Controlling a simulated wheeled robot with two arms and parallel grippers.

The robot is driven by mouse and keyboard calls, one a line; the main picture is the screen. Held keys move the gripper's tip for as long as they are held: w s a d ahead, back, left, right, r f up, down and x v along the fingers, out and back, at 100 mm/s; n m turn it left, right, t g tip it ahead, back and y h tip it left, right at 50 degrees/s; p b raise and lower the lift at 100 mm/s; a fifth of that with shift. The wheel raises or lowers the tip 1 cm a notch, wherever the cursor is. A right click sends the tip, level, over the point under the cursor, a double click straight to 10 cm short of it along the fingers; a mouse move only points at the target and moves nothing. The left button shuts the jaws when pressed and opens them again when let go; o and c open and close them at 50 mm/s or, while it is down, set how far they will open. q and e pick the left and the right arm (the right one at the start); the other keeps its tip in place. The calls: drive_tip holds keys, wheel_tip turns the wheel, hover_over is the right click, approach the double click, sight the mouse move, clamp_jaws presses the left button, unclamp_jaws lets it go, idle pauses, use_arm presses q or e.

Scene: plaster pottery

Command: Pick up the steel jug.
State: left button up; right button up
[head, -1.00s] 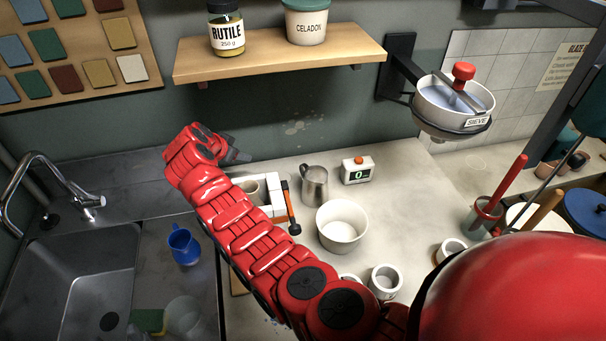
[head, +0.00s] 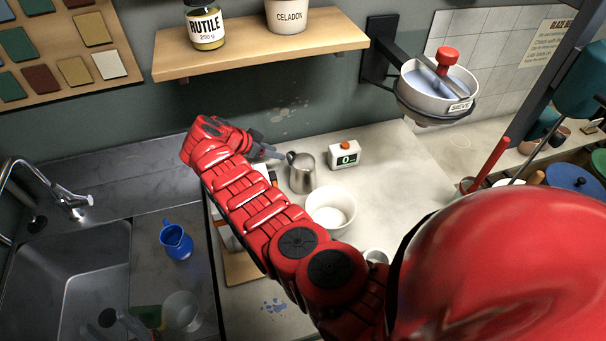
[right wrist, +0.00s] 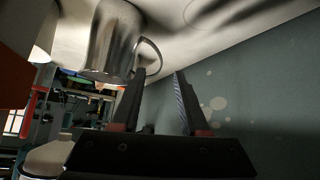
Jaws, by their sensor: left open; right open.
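The steel jug (head: 301,176) stands upright on the worktop, its handle on the left, towards my right gripper (head: 272,150). That gripper is open and empty beside the handle, its fingers pointing at the jug. In the right wrist view the jug (right wrist: 118,42) is large at the top, and the fingertips (right wrist: 160,72) are close to its handle. One finger overlaps the handle's lower edge there; I cannot tell whether they touch.
A white bowl (head: 331,210) stands just in front of the jug. A small timer-like box (head: 345,155) with a green display is to its right. A shelf (head: 262,52) hangs above, and a sieve bowl (head: 436,95) at upper right. A blue jug (head: 176,241) stands by the sink.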

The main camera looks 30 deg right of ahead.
sight(288, 157)
drive_tip(key=b+x, duration=0.2)
drive_tip(key=x, duration=0.3)
drive_tip(key=shift+d+f+b, duration=0.1)
drive_tip(key=shift+f+b, duration=0.2)
drive_tip(key=shift+b, duration=0.05)
drive_tip(key=shift+w+r, duration=0.1)
clamp_jaws()
idle(1.0)
